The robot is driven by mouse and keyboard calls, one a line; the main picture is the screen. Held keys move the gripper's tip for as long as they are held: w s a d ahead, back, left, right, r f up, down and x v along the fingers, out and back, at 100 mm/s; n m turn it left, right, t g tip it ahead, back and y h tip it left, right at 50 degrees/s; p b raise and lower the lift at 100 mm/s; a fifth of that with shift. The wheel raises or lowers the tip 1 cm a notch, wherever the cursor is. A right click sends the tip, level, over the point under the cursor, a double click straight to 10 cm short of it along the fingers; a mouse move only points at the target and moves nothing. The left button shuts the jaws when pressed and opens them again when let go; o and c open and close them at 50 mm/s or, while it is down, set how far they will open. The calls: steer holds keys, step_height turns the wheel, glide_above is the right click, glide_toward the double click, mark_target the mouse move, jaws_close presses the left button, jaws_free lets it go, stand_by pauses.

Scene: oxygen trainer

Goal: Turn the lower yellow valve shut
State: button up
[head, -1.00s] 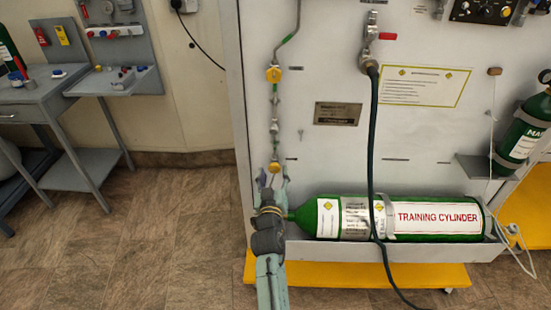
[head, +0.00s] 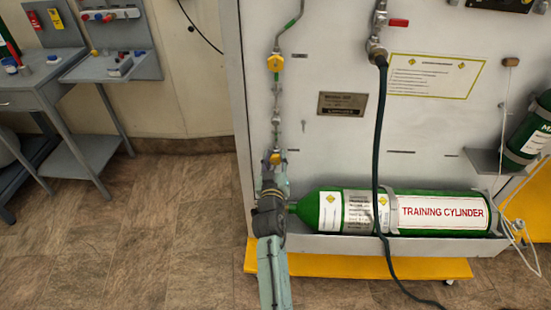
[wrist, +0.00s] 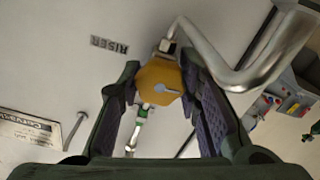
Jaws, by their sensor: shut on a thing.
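The lower yellow valve (head: 275,156) is at the lower end of the pipe line on the left of the grey panel. In the wrist view its yellow knob (wrist: 159,80) sits between the two fingers of my gripper (wrist: 163,88). The fingers close on it from both sides. In the head view my gripper (head: 275,164) reaches up to the valve from below and hides part of it. The upper yellow valve (head: 275,63) is higher on the same line, clear of my gripper.
A green training cylinder (head: 440,212) lies in a tray right of my arm. A dark hose (head: 377,150) hangs in front of it. A bent metal pipe (wrist: 235,75) runs close to the fingers in the wrist view. Open floor (head: 140,240) lies to the left.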

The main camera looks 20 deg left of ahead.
steer(key=c, duration=0.5)
steer(key=m+b, duration=0.2)
steer(key=b, duration=0.1)
steer(key=shift+f+b, duration=0.3)
steer(key=shift+f, duration=0.05)
steer(key=shift+c, duration=0.2)
steer(key=shift+r+m+b, duration=0.15)
steer(key=shift+m+b, duration=0.8)
steer(key=shift+m, duration=0.05)
steer(key=shift+r+m, duration=0.25)
steer(key=shift+m, duration=0.05)
steer(key=o, duration=1.2)
steer(key=shift+c, duration=0.2)
steer(key=v, duration=0.7)
steer(key=shift+s, duration=0.2)
